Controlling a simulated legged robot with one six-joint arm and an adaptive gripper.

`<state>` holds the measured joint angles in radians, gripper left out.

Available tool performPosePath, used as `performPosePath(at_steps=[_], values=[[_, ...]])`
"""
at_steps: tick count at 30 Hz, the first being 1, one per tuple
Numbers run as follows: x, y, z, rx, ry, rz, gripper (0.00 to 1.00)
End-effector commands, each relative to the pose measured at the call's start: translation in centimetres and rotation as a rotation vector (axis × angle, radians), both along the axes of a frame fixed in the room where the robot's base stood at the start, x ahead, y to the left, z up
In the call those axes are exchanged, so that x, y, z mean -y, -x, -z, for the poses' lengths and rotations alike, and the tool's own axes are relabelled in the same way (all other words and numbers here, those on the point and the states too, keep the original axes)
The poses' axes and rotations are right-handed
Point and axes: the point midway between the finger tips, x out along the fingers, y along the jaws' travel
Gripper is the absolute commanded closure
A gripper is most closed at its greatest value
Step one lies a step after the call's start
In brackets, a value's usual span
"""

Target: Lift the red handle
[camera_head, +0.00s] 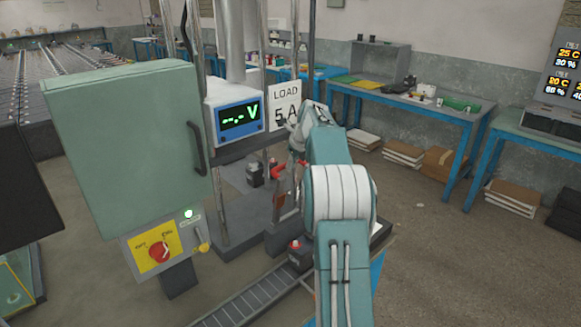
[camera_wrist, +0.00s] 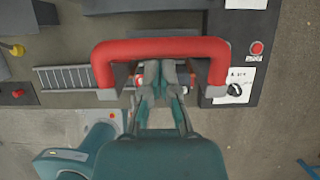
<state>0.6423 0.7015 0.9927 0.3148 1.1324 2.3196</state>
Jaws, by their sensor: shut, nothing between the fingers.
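The red handle (camera_wrist: 160,48) is a wide U-shaped bar in the wrist view, with grey ends on both sides. In the head view a red part of it (camera_head: 278,172) shows left of my arm, partly hidden. My gripper (camera_wrist: 161,72) is shut and empty. In the wrist view its fingertips lie between the two legs of the handle, just below the crossbar in the picture. I cannot tell whether they touch it or how far apart in height they are.
A green cabinet (camera_head: 125,145) with a red knob on a yellow plate (camera_head: 158,250) stands left. A voltage display (camera_head: 238,118) and load sign (camera_head: 285,105) stand behind the handle. A ladder-like rail (camera_head: 245,303) runs along the floor. Open floor lies right.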

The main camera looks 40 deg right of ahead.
Motion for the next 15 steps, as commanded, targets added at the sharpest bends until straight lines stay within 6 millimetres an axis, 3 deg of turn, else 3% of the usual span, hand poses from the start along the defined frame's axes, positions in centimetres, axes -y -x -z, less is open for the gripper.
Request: performPosePath(at_steps=[15], values=[[-0.20, -0.38, -0.27, 0.012, 0.002, -0.002, 1.00]])
